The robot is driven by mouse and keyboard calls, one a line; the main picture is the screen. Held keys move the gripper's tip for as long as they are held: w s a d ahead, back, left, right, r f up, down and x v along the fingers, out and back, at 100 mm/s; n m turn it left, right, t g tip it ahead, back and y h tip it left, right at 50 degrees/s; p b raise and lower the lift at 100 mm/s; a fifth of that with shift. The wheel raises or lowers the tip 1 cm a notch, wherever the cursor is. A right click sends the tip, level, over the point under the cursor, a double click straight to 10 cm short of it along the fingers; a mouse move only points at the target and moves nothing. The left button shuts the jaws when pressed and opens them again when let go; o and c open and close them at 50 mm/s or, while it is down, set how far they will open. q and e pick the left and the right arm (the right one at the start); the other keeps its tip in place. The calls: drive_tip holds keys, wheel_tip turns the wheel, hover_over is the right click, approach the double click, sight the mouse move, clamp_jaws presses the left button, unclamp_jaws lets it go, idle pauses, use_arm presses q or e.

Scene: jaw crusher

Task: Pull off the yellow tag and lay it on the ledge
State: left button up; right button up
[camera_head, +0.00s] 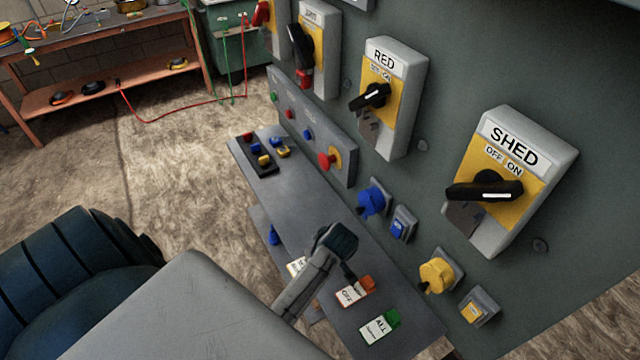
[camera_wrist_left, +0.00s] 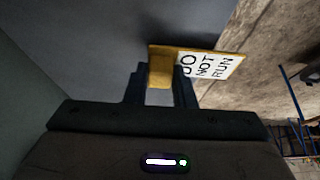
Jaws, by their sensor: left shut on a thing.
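The yellow tag (camera_wrist_left: 223,67), with a white face reading "DO NOT RUN", is between the fingers of my left gripper (camera_wrist_left: 160,80) in the left wrist view. The fingers are shut on its yellow end, and the lettered part sticks out to the right. In the head view my left arm reaches over the grey ledge (camera_head: 292,206) and hides the fingertips. A small white piece of a tag (camera_head: 297,265) shows left of the wrist, mostly covered. I cannot tell whether the held tag touches anything. My right gripper is not in view.
An orange-and-white tag (camera_head: 355,291) and a green-and-white tag (camera_head: 380,326) are at the ledge's near end. A dark block with coloured pieces (camera_head: 262,155) is at its far end. Switch boxes, including SHED (camera_head: 511,180), and yellow (camera_head: 437,272) and blue (camera_head: 372,199) fittings project from the panel.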

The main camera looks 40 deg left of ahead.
use_arm(q)
drive_tip(key=shift+f, duration=0.55)
drive_tip(key=o, duration=1)
drive_tip(key=shift+o, duration=0.2)
drive_tip(key=b+v, duration=0.2)
drive_tip(key=v, duration=0.8)
drive_tip(key=shift+d+r, duration=0.15)
drive_tip(key=shift+r, duration=0.2)
drive_tip(key=shift+s, duration=0.15)
